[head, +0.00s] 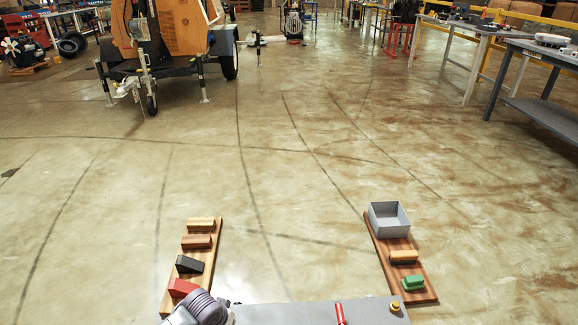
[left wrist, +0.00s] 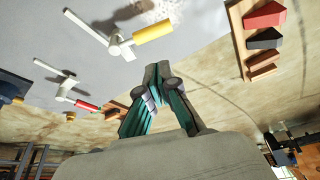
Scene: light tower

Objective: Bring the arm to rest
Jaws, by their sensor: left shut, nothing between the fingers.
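My left gripper (left wrist: 158,75) shows in the left wrist view with its two dark fingers meeting at the tips. It is shut and holds nothing. It is over or near a grey surface (left wrist: 25,30) that carries a yellow-handled tool (left wrist: 152,32) and a red-handled tool (left wrist: 86,105). In the head view a grey, ribbed part of my left arm shows at the bottom left, beside the grey top (head: 285,315); the fingers cannot be made out there. My right gripper is in neither view.
A left wooden board (head: 207,235) carries several blocks. A right board (head: 376,240) carries a grey bin (head: 389,219), an orange-and-black block (head: 404,257) and a green block (head: 412,283). An orange trailer (head: 180,28) stands far left, workbenches (head: 520,45) far right. The floor between is clear.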

